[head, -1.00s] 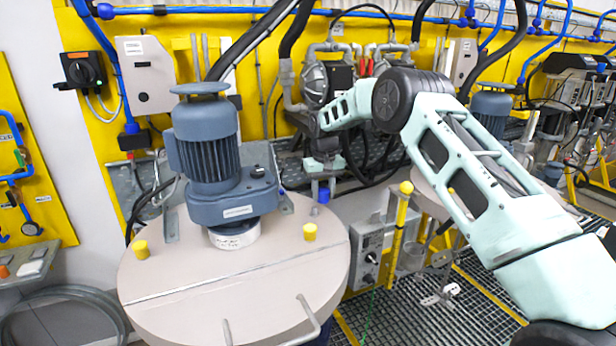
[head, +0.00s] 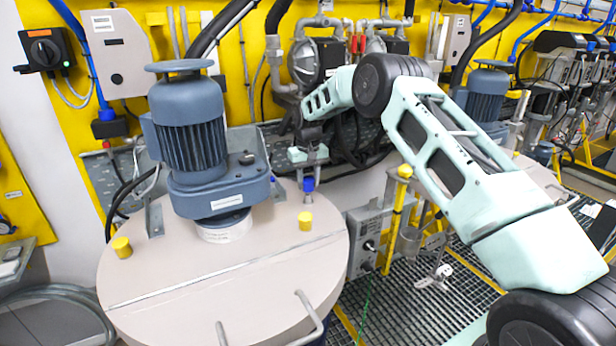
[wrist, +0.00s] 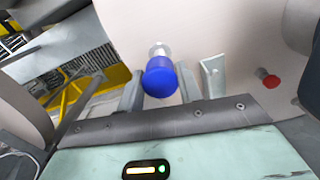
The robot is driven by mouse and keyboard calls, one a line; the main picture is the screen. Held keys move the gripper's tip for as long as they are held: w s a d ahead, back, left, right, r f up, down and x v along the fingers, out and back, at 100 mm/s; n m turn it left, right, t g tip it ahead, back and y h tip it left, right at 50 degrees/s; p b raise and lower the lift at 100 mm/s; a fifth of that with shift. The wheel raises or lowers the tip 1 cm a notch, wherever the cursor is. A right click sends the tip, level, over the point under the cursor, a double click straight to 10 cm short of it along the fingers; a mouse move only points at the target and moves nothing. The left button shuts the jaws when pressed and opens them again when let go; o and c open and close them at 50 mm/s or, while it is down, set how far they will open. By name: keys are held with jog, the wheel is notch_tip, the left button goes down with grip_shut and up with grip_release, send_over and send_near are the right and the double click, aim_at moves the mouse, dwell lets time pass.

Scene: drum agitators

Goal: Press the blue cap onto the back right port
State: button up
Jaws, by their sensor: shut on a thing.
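The blue cap (head: 308,184) is gripped in my gripper (head: 308,166) above the back right of the round beige drum lid (head: 250,290). The wrist view shows the blue cap (wrist: 160,78) between the two grey fingers (wrist: 160,90). A pale metal port (wrist: 158,50) stands directly beyond the cap in that view. In the head view the port (head: 308,196) shows just under the cap, roughly in line with it. I cannot tell whether cap and port touch.
A blue-grey motor (head: 195,140) stands on the lid left of my gripper. Yellow caps sit at the lid's front left (head: 121,247) and right (head: 305,221). A metal bracket (wrist: 212,75) and a red cap (wrist: 268,78) show in the wrist view. Pumps (head: 320,60) are behind.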

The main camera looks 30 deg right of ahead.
aim_at(308, 195)
jog(key=shift+f+b, duration=0.5)
jog(key=shift+f, duration=0.3)
dwell(0.7)
jog(key=shift+f+b, duration=0.6)
jog(key=shift+f, duration=0.35)
jog(key=shift+s+f+b, duration=0.15)
jog(key=shift+f+b, duration=0.25)
jog(key=shift+f, duration=0.3)
dwell(0.6)
jog(key=o, duration=1)
jog(key=shift+f, duration=0.1)
jog(key=shift+o, duration=0.2)
jog(key=shift+r, duration=0.25)
jog(key=shift+r+p, duration=0.95)
jog(key=shift+r, duration=1)
